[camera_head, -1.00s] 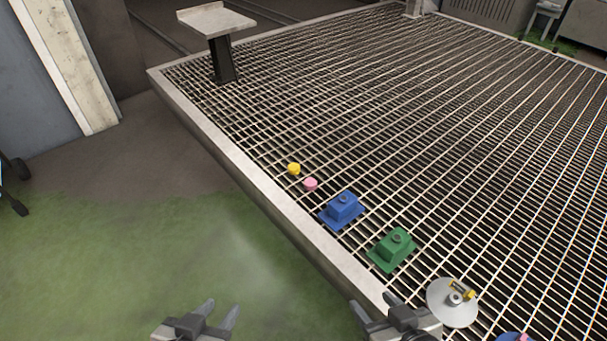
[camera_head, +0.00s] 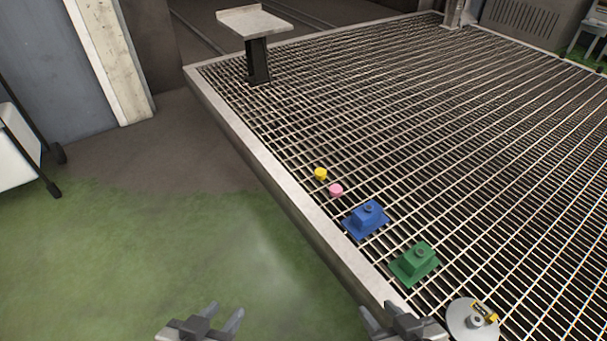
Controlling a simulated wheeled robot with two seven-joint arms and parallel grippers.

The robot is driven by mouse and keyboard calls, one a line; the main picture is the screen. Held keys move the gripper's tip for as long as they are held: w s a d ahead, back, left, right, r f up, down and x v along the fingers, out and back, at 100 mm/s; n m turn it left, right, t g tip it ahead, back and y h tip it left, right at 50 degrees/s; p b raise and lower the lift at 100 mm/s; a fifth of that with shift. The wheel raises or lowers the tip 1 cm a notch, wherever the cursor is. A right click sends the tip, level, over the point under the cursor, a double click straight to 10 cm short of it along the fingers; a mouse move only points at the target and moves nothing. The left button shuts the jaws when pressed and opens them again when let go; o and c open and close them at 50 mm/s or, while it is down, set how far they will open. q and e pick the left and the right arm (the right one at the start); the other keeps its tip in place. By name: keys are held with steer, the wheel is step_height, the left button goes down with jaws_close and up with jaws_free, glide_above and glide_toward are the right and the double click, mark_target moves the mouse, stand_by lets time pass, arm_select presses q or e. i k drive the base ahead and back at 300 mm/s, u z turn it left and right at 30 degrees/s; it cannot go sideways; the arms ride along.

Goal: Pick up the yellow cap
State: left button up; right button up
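The yellow cap (camera_head: 320,173) is small and sits on the metal grating near its left edge, just behind a pink cap (camera_head: 335,190). My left gripper (camera_head: 222,318) is at the bottom of the view over the grass, with its fingers apart and nothing between them. My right gripper (camera_head: 376,314) is at the bottom by the grating's edge. Its fingers look apart and empty. Both grippers are well short of the yellow cap and touch nothing that I can see.
A blue block (camera_head: 366,219), a green block (camera_head: 414,263) and a grey disc (camera_head: 462,320) with a yellow part on it stand in a row along the grating (camera_head: 450,130). The grating has a raised metal rim (camera_head: 290,205). A pedestal (camera_head: 258,62) stands at the back left.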

mark_target(321, 173)
steer(key=u, duration=1.1)
steer(key=i, duration=2.9)
steer(key=z, duration=3.85)
steer(key=i, duration=0.5)
